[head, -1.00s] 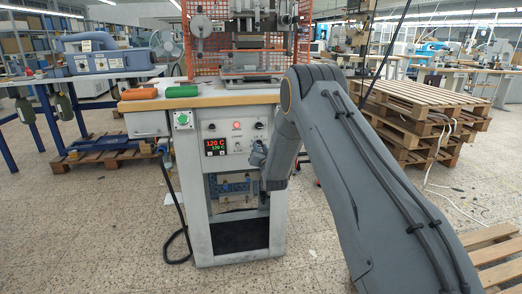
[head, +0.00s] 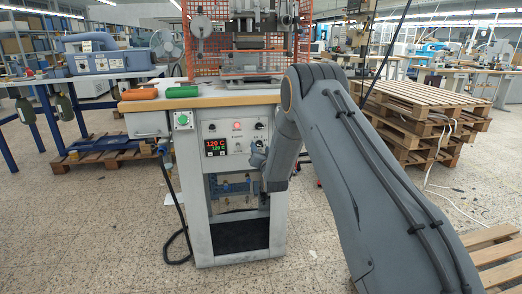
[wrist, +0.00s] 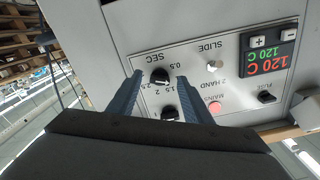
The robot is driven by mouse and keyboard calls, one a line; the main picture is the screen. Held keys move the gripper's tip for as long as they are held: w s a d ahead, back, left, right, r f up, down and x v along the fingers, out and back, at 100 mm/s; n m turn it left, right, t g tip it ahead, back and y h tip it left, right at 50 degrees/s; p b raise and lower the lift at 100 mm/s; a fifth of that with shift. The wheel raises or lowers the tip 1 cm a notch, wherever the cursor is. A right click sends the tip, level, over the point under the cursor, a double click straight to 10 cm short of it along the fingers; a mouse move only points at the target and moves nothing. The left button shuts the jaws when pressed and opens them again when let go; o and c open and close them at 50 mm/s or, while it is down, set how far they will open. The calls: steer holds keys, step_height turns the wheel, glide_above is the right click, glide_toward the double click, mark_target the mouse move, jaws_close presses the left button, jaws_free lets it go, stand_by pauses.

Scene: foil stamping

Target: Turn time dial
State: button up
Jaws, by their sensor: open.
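The time dial (wrist: 160,77) is a black knob beside the SEC label and numbers on the grey control panel (wrist: 238,82). In the wrist view it sits between my two fingertips. My gripper (wrist: 156,82) is open, with one finger on each side of the dial; I cannot tell whether either touches it. A second black knob (wrist: 169,112) shows between the fingers, nearer the palm. In the head view my gripper (head: 258,152) is small, in front of the panel's right side, and its fingers are hard to make out.
Pallets (head: 420,110) stand to the right.

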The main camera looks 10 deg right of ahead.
steer(key=s, duration=0.7)
steer(key=shift+s, duration=0.15)
steer(key=shift+r, duration=0.1)
steer(key=s+r+n+g+p, duration=0.1)
steer(key=s+r+g+p, duration=0.2)
steer(key=s, duration=1.4)
steer(key=s+r+n+g+p, duration=0.2)
steer(key=s+g, duration=0.7)
steer(key=s, duration=0.9)
steer(key=s+r+n+g+p, duration=0.1)
steer(key=s+r+g+p, duration=0.5)
steer(key=s, duration=1.2)
steer(key=shift+s+r, duration=0.25)
steer(key=shift+r, duration=0.35)
